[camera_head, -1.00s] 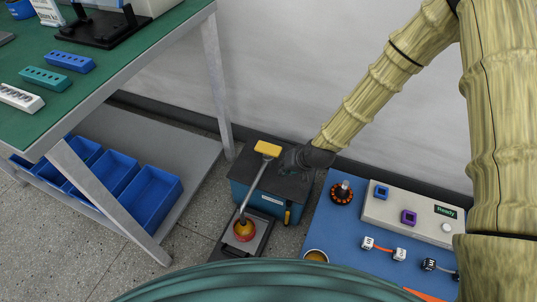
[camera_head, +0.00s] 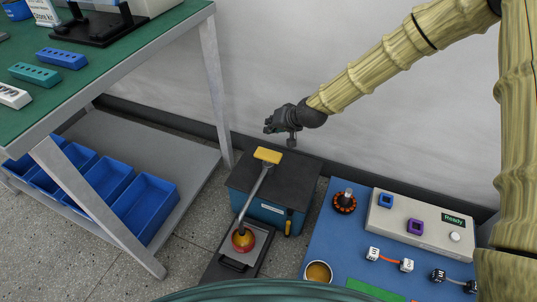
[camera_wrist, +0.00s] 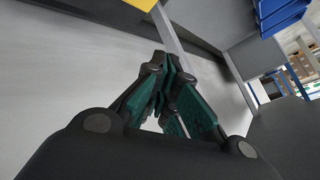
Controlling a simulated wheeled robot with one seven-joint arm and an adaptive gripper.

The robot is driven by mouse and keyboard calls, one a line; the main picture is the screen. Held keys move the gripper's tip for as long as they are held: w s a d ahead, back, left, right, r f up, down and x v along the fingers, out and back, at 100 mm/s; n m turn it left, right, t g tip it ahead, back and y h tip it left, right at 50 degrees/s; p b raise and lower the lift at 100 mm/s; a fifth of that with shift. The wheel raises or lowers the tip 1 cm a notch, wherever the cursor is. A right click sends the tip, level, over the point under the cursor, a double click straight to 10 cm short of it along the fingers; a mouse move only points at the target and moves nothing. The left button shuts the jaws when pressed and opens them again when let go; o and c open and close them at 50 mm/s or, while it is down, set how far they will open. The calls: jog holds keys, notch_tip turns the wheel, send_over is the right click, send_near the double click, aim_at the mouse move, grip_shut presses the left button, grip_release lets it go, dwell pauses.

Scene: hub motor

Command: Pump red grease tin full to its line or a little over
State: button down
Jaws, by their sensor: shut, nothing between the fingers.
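A grey rod (camera_head: 256,198) with a yellow crossbar handle (camera_head: 268,156) stands at an angle in front of a dark-topped blue box (camera_head: 295,168). At its lower end is a round red thing with a yellowish top (camera_head: 243,241), on a dark plate. I cannot tell whether this is the red tin, and I see no fill line. My gripper (camera_head: 281,128) is shut and empty, above and behind the handle and apart from it. The shut fingers also show in the wrist view (camera_wrist: 167,65), with a yellow patch (camera_wrist: 142,4) at the top edge.
A cup of amber stuff (camera_head: 318,271) stands on the blue mat (camera_head: 335,232) at the right, near a control panel (camera_head: 390,221) reading "Ready". A green-topped bench (camera_head: 140,30) with blue bins (camera_head: 145,207) below stands at left. The wall is close behind my gripper.

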jog(key=b, duration=0.6)
send_over(269, 152)
jog(key=shift+s+d+f, duration=0.1)
jog(key=shift+d+f, duration=0.05)
jog(key=shift+f, duration=1.55)
jog(key=shift+d+f, duration=0.1)
jog(key=shift+f, duration=2.6)
jog(key=shift+f+b, duration=0.35)
jog(key=shift+f, duration=1.65)
jog(key=shift+r, duration=0.1)
jog(key=shift+r+p, duration=1.75)
jog(key=shift+r, duration=0.2)
